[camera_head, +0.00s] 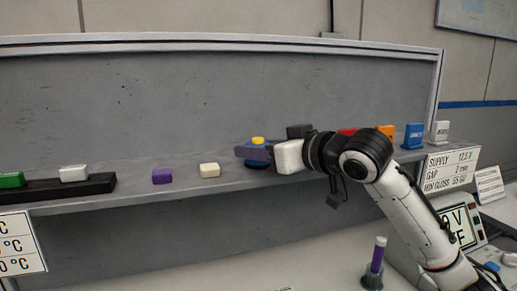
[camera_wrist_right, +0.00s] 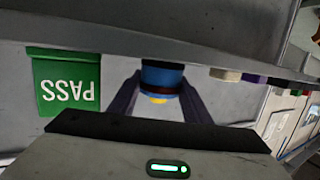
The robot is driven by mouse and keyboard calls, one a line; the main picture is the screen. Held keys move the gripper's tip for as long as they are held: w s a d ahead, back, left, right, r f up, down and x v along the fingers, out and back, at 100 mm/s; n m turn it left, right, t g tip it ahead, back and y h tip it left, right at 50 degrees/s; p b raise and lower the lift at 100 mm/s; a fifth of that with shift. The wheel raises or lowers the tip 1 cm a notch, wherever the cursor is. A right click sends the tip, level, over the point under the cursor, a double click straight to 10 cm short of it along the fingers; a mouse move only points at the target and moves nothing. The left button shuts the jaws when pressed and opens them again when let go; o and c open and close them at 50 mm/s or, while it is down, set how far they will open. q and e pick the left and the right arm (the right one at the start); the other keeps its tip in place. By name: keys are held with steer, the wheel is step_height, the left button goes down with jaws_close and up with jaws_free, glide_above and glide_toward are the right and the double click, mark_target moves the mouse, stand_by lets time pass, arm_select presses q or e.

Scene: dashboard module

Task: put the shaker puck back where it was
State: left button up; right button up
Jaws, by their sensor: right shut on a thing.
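The shaker puck (camera_head: 257,140) is blue with a yellow top and stands about upright at the grey shelf (camera_head: 120,198), right of its middle. My right gripper (camera_head: 258,152) is shut on it, one finger on each side. In the right wrist view the puck (camera_wrist_right: 162,76) shows upside down between the two dark purple fingers of the right gripper (camera_wrist_right: 160,88). I cannot tell whether its base touches the shelf. My left gripper is in neither view.
A cream block (camera_head: 209,170) and a purple block (camera_head: 162,175) sit left of the puck. A black block (camera_head: 299,131) stands behind my wrist, with red (camera_head: 347,131), orange (camera_head: 386,130) and blue (camera_head: 413,135) blocks farther right.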

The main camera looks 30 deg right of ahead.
steer(key=o, duration=1.4)
steer(key=shift+f, duration=0.15)
steer(key=shift+o, duration=0.2)
